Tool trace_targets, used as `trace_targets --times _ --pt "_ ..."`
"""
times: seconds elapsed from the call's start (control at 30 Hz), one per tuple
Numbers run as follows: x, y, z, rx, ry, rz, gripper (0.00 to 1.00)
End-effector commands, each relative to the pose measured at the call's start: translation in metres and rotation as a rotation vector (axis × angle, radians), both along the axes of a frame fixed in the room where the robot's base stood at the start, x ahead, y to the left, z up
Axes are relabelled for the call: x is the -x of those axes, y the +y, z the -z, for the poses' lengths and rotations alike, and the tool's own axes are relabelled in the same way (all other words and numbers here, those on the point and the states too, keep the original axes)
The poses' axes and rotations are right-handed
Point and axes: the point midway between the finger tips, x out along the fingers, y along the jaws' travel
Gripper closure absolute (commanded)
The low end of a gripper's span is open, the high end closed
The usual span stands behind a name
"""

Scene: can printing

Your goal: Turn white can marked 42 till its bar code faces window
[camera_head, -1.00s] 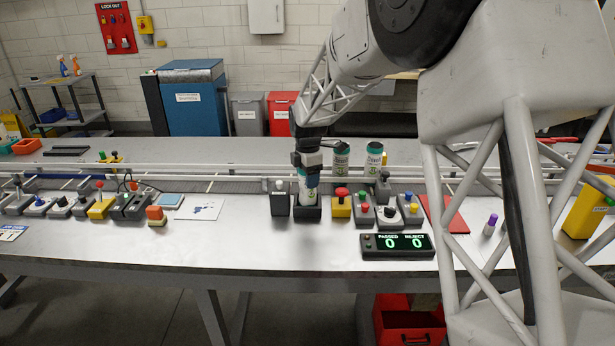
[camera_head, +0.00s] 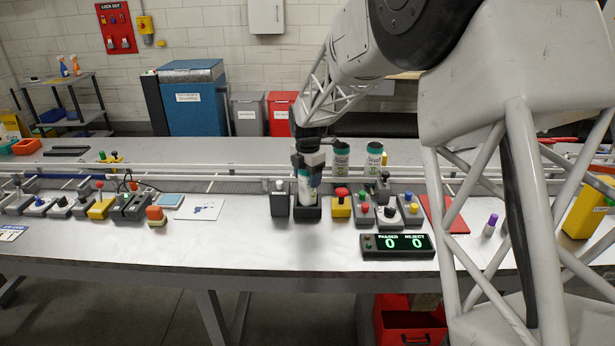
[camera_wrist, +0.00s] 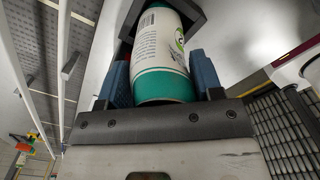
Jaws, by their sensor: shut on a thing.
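The white can (camera_head: 305,188) stands upright in a dark square holder (camera_head: 308,213) on the bench. In the wrist view the can (camera_wrist: 160,55) shows a teal end band, a bar code (camera_wrist: 147,19) toward its left side and part of a green print at its right edge. I cannot read a 42 on it. My gripper (camera_head: 308,172) comes down from above and is shut on the can, with blue fingers (camera_wrist: 162,82) on both sides of it. I cannot make out which surface is the window; a dark post (camera_head: 279,203) with a white top stands just left of the holder.
Two similar cans, one (camera_head: 341,158) and another (camera_head: 374,158), stand behind to the right. A yellow button box (camera_head: 341,207) and other controls are close on the right. Bare bench lies in front.

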Motion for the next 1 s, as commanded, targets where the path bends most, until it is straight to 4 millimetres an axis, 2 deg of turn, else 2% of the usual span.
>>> trace_targets --times 0.37,0.73,1.0 --pt "0.0 0.0 0.0001 0.0 0.0 -0.024 0.62" --pt "0.0 0.0 0.0005 0.0 0.0 -0.256 0.62" --pt "0.0001 0.0001 0.0007 0.0 0.001 -0.305 0.62"
